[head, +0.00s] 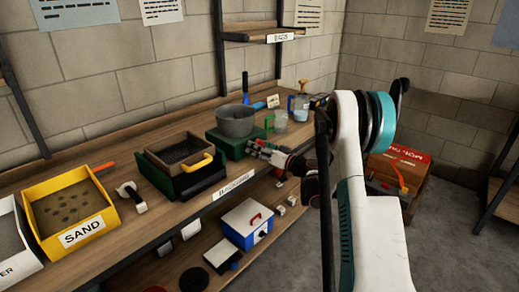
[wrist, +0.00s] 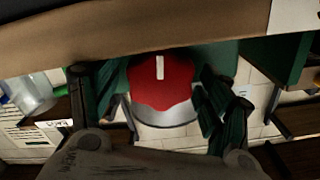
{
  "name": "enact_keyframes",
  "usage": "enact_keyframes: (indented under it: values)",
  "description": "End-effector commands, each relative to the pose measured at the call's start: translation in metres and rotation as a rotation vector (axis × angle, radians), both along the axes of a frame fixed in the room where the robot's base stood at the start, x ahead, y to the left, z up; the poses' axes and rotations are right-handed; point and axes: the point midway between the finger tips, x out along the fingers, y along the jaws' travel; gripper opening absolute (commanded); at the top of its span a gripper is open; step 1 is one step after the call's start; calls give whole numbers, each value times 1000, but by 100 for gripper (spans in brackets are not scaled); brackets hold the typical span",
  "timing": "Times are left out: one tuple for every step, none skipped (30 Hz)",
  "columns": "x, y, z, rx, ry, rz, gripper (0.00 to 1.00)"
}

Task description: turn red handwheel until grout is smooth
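The red handwheel (wrist: 162,82) has a lobed rim and a white mark pointing to the top of the wrist view. A pale round disc (wrist: 165,112) shows behind it. My gripper (wrist: 165,95) has its dark green fingers apart, one on each side of the handwheel; I cannot tell whether they touch it. In the head view my gripper (head: 258,148) is at the front of a green box (head: 227,143) on the bench, hiding the handwheel there. A grey pot (head: 236,120) sits on this box; the grout's surface cannot be made out.
The workbench (head: 130,228) also bears a yellow sand bin (head: 71,210), a black tray with a yellow handle (head: 180,163), a white scoop (head: 131,195) and clear jugs (head: 299,107). A blue and white box (head: 246,222) stands on the lower shelf. Open floor (head: 430,240) lies to the right.

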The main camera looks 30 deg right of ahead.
Motion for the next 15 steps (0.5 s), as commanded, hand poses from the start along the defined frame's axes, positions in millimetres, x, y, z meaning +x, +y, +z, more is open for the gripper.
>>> enact_keyframes:
  values:
    - [0,0,0,0,0,0,73]
    - [0,0,0,0,0,0,73]
    - [0,0,0,0,0,0,73]
    - [0,0,0,0,0,0,73]
    - [0,0,0,0,0,0,73]
    - [0,0,0,0,0,0,73]
    - [0,0,0,0,0,0,73]
    - [0,0,0,0,0,0,73]
    - [-2,-1,0,0,0,0,73]
    - [-3,-1,0,0,0,-1,73]
    - [-5,-2,0,0,0,-1,73]
    - [-9,-4,0,0,-1,-1,73]
    - [-12,-6,0,0,-1,-1,73]
    - [-16,-7,0,0,0,-2,73]
    - [-23,-9,0,0,0,-2,73]
